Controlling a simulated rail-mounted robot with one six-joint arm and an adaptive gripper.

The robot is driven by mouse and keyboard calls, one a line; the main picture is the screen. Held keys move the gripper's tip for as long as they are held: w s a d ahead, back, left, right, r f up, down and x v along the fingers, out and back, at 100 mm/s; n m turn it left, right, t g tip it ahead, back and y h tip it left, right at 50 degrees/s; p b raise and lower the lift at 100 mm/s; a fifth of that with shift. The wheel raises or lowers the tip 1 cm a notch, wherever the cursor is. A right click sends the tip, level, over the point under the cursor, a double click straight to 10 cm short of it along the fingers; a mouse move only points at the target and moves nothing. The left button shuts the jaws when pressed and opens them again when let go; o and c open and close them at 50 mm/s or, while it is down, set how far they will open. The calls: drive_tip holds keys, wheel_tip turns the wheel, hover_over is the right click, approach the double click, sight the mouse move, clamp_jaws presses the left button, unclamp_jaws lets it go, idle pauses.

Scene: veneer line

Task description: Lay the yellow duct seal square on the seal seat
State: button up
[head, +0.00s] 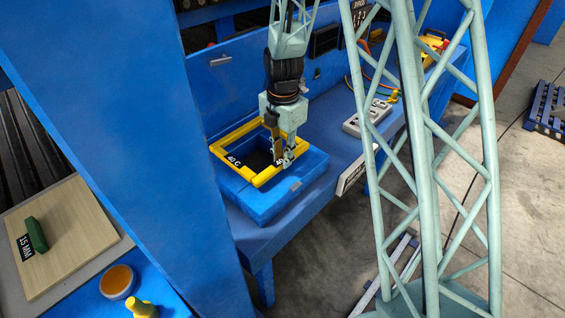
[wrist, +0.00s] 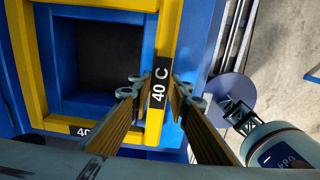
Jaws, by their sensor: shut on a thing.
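The yellow duct seal (head: 268,176) is a square frame with black "40 C" labels. My gripper (head: 281,160) is shut on its right side from above. The wrist view shows the fingers (wrist: 155,90) on both sides of the yellow bar (wrist: 169,30) at a label. The seal seat is the blue box (head: 285,196) with a dark square opening, under the seal. In the wrist view blue rim (wrist: 148,42) shows inside the yellow frame around the opening. In the head view the seal sits toward the box's back left. I cannot tell whether it touches the seat.
The box stands on a blue bench (head: 245,233) with a blue back panel (head: 226,82). A grey socket block (head: 365,118) lies to the right. At lower left are a wooden board (head: 75,220) with a green block (head: 36,234), an orange-topped round tin (head: 117,281) and a yellow knob (head: 142,308).

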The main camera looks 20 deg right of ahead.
drive_tip(key=shift+f, duration=1.35)
drive_tip(key=o, duration=0.9)
drive_tip(key=shift+r, duration=0.25)
drive_tip(key=shift+r, duration=5.9)
drive_tip(key=shift+s+r, duration=0.1)
